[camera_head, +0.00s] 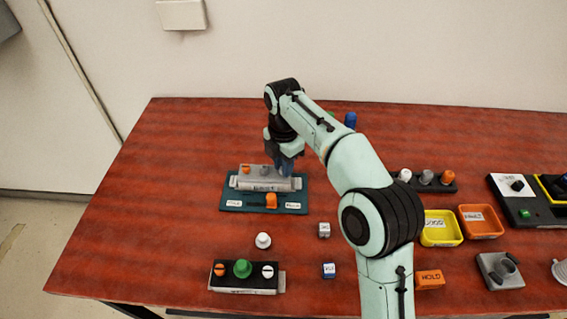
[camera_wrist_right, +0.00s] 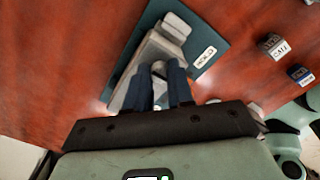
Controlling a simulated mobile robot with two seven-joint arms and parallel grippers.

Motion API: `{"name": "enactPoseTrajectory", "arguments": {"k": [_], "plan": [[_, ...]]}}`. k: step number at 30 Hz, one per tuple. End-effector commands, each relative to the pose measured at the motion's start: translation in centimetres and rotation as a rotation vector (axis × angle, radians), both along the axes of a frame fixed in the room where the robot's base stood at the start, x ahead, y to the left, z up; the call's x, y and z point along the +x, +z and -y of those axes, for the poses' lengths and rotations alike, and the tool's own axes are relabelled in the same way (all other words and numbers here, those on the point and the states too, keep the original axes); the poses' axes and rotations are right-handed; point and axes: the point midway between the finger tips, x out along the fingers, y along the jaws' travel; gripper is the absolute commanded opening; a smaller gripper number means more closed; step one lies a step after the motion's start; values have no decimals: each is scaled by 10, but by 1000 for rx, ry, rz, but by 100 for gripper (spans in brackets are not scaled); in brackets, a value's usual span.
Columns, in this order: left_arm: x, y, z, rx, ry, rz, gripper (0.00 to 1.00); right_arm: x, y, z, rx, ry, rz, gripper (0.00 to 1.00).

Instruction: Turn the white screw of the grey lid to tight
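The grey lid (camera_head: 262,184) lies on a teal base (camera_head: 232,203) at the left middle of the table. It also shows in the wrist view (camera_wrist_right: 176,26). On it I see an orange screw (camera_head: 246,170) and a greyish screw (camera_head: 265,170); the lid's right end is partly behind my gripper. My right gripper (camera_head: 285,168) points down over that end. In the wrist view its two dark blue fingers (camera_wrist_right: 160,80) are close together, with a pale knob (camera_wrist_right: 158,68) between their tips. Whether they press on it, I cannot tell. My left gripper is not in view.
In front stand a white knob (camera_head: 263,240) and a black block (camera_head: 247,290) with orange, green and white knobs. Yellow (camera_head: 441,242) and orange (camera_head: 482,237) trays are beyond my arm. The table left of the base is clear.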

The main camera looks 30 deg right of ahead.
Motion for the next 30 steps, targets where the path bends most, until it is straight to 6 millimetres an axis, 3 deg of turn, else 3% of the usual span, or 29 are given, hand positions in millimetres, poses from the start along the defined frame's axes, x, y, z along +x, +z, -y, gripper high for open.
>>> {"name": "enactPoseTrajectory", "arguments": {"k": [14, 30], "plan": [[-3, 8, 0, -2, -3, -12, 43, 0, 2, 0, -1, -73, 0, 0], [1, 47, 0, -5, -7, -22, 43, -1, 4, 0, -1, -527, 0, 0]]}}
